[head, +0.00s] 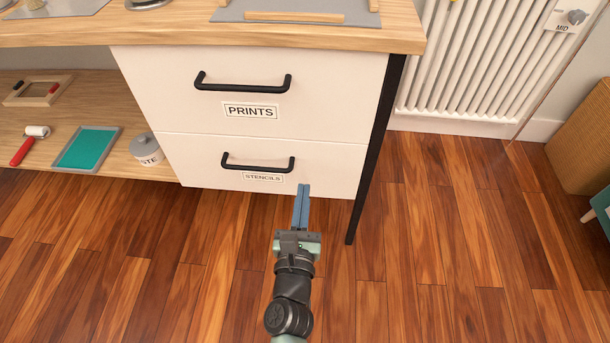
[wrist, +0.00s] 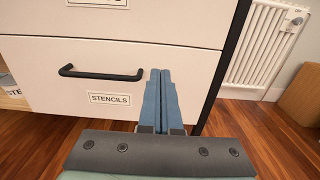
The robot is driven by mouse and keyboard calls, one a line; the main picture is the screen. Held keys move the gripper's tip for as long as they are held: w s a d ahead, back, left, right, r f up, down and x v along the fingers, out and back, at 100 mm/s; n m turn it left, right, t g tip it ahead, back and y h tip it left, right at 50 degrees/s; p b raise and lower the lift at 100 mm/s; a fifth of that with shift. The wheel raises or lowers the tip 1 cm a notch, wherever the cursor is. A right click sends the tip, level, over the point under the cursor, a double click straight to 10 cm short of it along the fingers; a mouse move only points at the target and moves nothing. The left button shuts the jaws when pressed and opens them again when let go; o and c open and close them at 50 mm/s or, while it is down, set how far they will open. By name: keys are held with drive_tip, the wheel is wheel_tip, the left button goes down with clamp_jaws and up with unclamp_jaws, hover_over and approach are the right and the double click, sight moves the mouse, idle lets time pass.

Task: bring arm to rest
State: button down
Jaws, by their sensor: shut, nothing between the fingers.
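My gripper (head: 303,188) is shut and empty, its blue fingers together in front of the lower drawer. It also shows in the wrist view (wrist: 160,72), with the fingertips just right of the lower drawer's black handle (wrist: 101,74). I cannot tell whether the tips touch the drawer front, but they do not hold the handle. My arm (head: 292,290) reaches in from the bottom of the head view.
The STENCILS drawer (head: 215,170) and the PRINTS drawer (head: 165,82) are both closed under a wooden desktop (head: 330,40). A black desk leg (head: 366,165) stands right of them. A radiator (head: 465,70) is at the back right. The wooden floor (head: 430,240) is clear.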

wheel_tip(320, 180, up, 34)
drive_tip(key=w+a+n+t+y+p, duration=0.25)
drive_tip(key=n+t+y, duration=0.2)
drive_tip(key=n, duration=1.45)
drive_tip(key=s+d+r+n+t+h+p, duration=0.1)
drive_tip(key=s+d+r+n+t+h, duration=0.1)
drive_tip(key=s+r+n, duration=0.6)
drive_tip(key=s+d+r+n+t+h+p, duration=0.1)
drive_tip(key=s+d+r+n, duration=0.15)
drive_tip(key=r, duration=0.85)
drive_tip(key=s+d+r+n+t+h+p, duration=0.1)
drive_tip(key=s+d+r+n+t+h, duration=0.1)
drive_tip(key=s+r+n, duration=0.6)
drive_tip(key=w+r+p, duration=0.2)
drive_tip(key=r+p, duration=1.6)
drive_tip(key=r, duration=0.1)
drive_tip(key=w+r+m+p, duration=0.1)
drive_tip(key=w+r+p, duration=0.1)
drive_tip(key=r+p, duration=1.7)
drive_tip(key=shift+r, duration=0.5)
drive_tip(key=shift+a+m+y, duration=0.1)
drive_tip(key=shift+m+y, duration=0.15)
